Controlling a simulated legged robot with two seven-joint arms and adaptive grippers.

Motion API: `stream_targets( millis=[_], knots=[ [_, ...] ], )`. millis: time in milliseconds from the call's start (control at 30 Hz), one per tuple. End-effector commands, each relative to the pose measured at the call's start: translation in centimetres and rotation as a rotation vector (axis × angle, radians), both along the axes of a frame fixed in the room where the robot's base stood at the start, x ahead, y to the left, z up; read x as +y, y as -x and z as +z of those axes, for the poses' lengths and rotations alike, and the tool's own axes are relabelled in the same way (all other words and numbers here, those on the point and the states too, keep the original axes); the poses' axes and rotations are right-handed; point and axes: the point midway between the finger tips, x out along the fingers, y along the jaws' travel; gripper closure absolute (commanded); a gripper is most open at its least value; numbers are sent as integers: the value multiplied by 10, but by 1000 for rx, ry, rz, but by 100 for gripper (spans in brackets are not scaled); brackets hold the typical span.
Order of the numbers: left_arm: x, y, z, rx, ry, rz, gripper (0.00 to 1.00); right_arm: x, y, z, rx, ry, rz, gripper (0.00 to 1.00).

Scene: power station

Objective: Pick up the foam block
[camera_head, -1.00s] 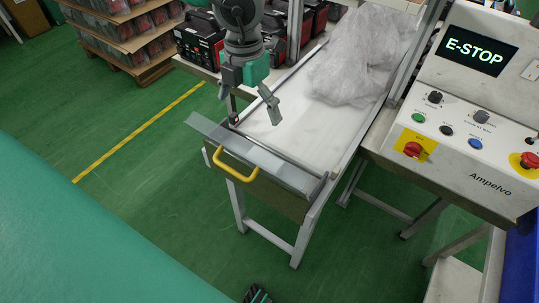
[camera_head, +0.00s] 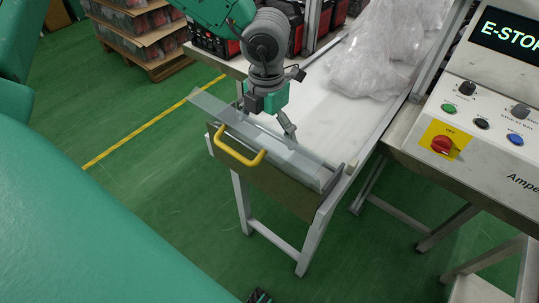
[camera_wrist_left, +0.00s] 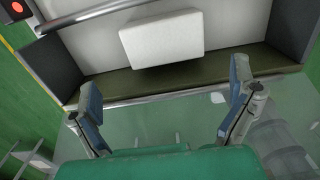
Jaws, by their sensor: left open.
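My left gripper (camera_head: 267,124) is over the front end of the white-topped bench (camera_head: 330,118). In the left wrist view its two fingers (camera_wrist_left: 165,98) are spread wide and empty, apart from the block, with a metal rail between them and it. My right gripper is not in view.
A clear panel (camera_head: 300,165) and yellow handle (camera_head: 238,148) are at the bench's front end. Crumpled clear plastic (camera_head: 372,55) lies farther back. A control console (camera_head: 490,110) stands to the right. Green floor on the left is open.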

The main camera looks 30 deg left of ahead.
Motion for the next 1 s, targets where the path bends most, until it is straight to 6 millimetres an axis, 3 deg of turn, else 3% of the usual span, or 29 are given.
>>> stream_targets(
  millis=[100,367,700,933,1000],
  knots=[
    [0,0,-21,1,-1,0,0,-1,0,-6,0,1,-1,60],
    [4,0,-37,-1,5,1,0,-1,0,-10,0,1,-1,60],
    [0,-2,-82,1,3,0,0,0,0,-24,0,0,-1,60],
    [-2,-2,-82,-2,0,-1,0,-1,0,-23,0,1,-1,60],
    [-1,-2,-82,-2,1,-1,21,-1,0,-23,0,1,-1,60]
  ],
)
